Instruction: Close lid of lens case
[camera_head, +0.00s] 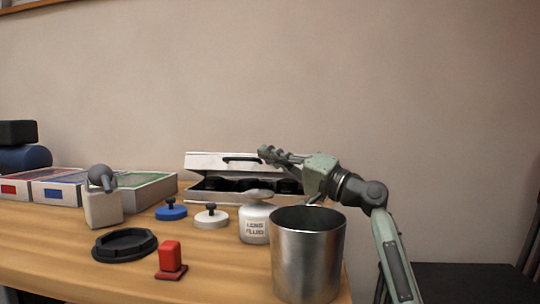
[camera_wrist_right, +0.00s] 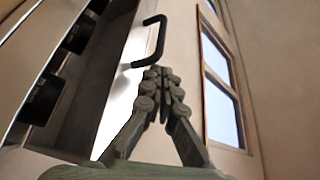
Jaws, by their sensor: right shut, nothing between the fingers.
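The lens case (camera_head: 208,190) stands at the back of the table, with dark round lenses inside. Its pale lid (camera_head: 205,161) is raised at the back and has a black handle (camera_head: 240,159). My right gripper (camera_head: 264,152) is shut and empty, in front of the lid's right part and near the handle. In the right wrist view the shut fingertips (camera_wrist_right: 160,72) appear close to the handle (camera_wrist_right: 158,38); I cannot tell whether they touch it. The case interior with dark lenses (camera_wrist_right: 42,97) shows at the left there. My left gripper is not in view.
A white knobbed disc (camera_head: 211,218), a blue one (camera_head: 171,211), a black ring (camera_head: 124,245) and a red block (camera_head: 171,257) lie leftward. Trays (camera_head: 150,190) stand at the back left.

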